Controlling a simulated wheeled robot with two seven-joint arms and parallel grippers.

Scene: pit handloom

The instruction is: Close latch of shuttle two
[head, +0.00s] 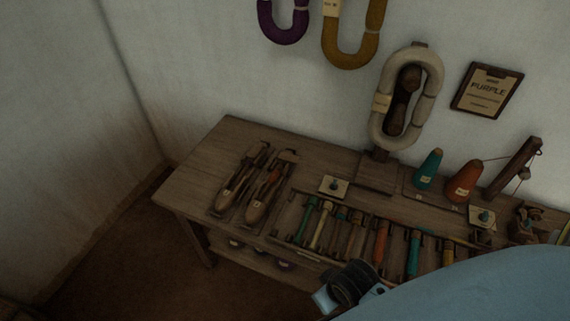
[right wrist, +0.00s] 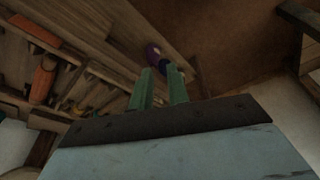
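Two wooden boat shuttles lie side by side at the left end of the bench, the left shuttle (head: 238,183) and the right shuttle (head: 266,190). Each has a small pale label, too small to read, so I cannot tell which is shuttle two. Their latches are too small to make out. My right arm enters the head view at lower right, in front of the bench and well away from the shuttles. In the right wrist view, the two green fingers of my right gripper (right wrist: 159,88) stand apart with nothing clearly held between them. My left gripper is out of view.
The wooden bench (head: 196,167) carries a rack of several coloured bobbins (head: 310,220), a green cone (head: 428,168) and an orange cone (head: 463,181). Yarn hanks and a "PURPLE" board (head: 487,89) hang on the wall. Small items sit on a lower shelf. The bench's left end is bare.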

